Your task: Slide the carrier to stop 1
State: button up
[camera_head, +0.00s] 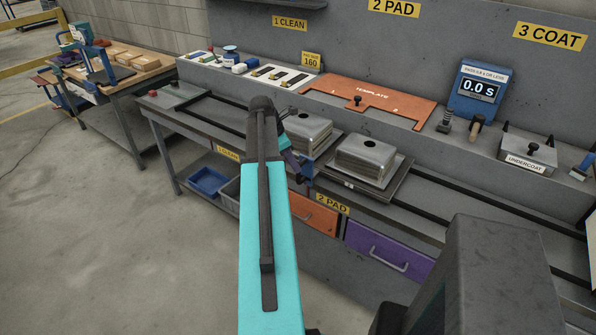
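The carrier (392,190) is a dark flat plate on the bench rails, bearing two upturned metal sink bowls (364,158) (307,130). It stands behind the orange drawer and the 2 PAD front label (333,203). Stop 1 seems to be by the 1 CLEAN labels, on the wall (290,24) and bench front (228,154), left of the carrier. My gripper (293,160) is partly hidden behind my teal arm, close to the carrier's left end. Its fingers do not show clearly, and I cannot tell if it touches the carrier.
Two dark rails (432,216) run along the bench. The bench left of my arm is mostly clear, with a small red-button box (154,98) at its end. An orange template (370,98), timer (480,90) and undercoat box (527,158) stand on the back ledge.

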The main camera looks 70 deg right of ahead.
aim_at(298, 180)
jog(key=shift+p+x, duration=0.65)
jog(key=shift+x, duration=2.3)
grip_shut()
